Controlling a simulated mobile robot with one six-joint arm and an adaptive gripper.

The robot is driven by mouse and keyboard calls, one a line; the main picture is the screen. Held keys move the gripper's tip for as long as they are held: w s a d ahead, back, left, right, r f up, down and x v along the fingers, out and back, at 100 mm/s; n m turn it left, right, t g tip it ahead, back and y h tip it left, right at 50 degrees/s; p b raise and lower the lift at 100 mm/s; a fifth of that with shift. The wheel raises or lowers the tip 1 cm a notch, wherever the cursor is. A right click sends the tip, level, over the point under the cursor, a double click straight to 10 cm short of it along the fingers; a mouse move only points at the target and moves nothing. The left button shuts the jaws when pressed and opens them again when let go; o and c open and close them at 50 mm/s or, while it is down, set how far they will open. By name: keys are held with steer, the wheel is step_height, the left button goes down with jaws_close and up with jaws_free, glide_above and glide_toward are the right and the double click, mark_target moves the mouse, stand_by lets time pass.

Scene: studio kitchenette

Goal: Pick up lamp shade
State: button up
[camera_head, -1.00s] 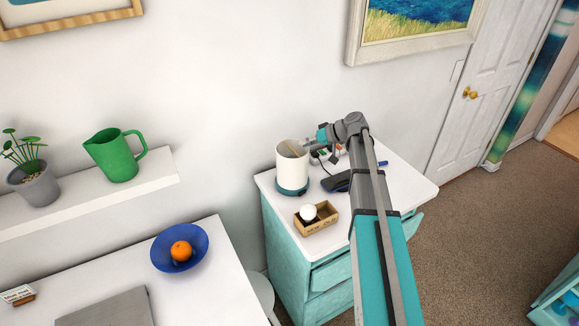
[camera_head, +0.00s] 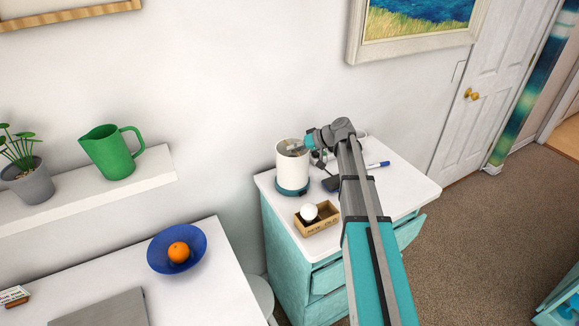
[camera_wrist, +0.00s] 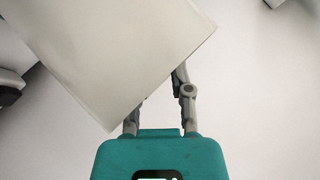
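The lamp shade (camera_head: 291,166) is a white cylinder with an open top. It stands upright on a teal lamp base (camera_head: 292,188) on the white-topped cabinet. My gripper (camera_head: 297,149) reaches in from the right at the shade's top rim, its fingers over the opening. In the wrist view the shade (camera_wrist: 105,45) fills the upper left, tilted in the picture. It covers much of my gripper (camera_wrist: 160,75), including the fingertips. Whether the fingers touch the shade or have closed on its wall cannot be told.
A small box (camera_head: 317,218) with a white bulb (camera_head: 309,212) sits in front of the lamp. A blue marker (camera_head: 378,165) lies to the right on the cabinet top (camera_head: 408,188). A wall is close behind. A blue bowl (camera_head: 190,262) stands on the table at left.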

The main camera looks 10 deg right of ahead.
stand_by(0.3)
jaws_close()
steer(key=shift+r, duration=0.15)
stand_by(0.3)
step_height(320, 180, up, 10)
steer(key=p, duration=1)
stand_by(0.7)
